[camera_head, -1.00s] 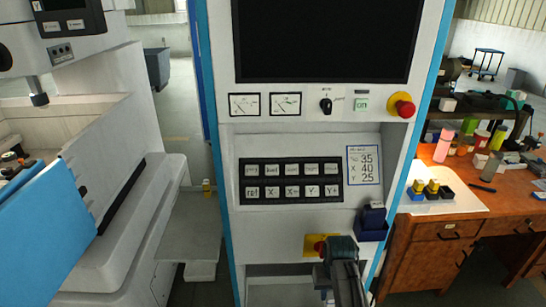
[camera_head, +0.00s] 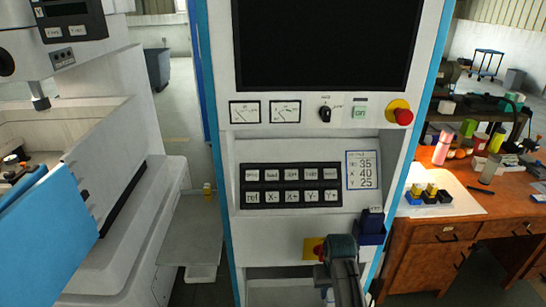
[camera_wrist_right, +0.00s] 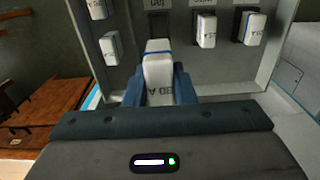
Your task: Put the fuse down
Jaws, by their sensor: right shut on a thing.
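In the right wrist view a white fuse (camera_wrist_right: 157,72) with dark printing on it stands between the blue fingers of my right gripper (camera_wrist_right: 158,85), which is shut on it. The fuse points towards a grey panel (camera_wrist_right: 182,66). Its far end overlaps a dark holder (camera_wrist_right: 158,24) on the panel; I cannot tell whether they touch. In the head view my right arm reaches to the lower part of the white cabinet (camera_head: 220,120), and its fingers and the fuse are hidden there. My left gripper is not in view.
Other white fuses sit on the panel, two on the left (camera_wrist_right: 110,48) and two on the right (camera_wrist_right: 207,30). A red knob on a yellow plate (camera_head: 308,245) is close beside my right arm. A wooden desk (camera_head: 425,232) with small items stands at the right.

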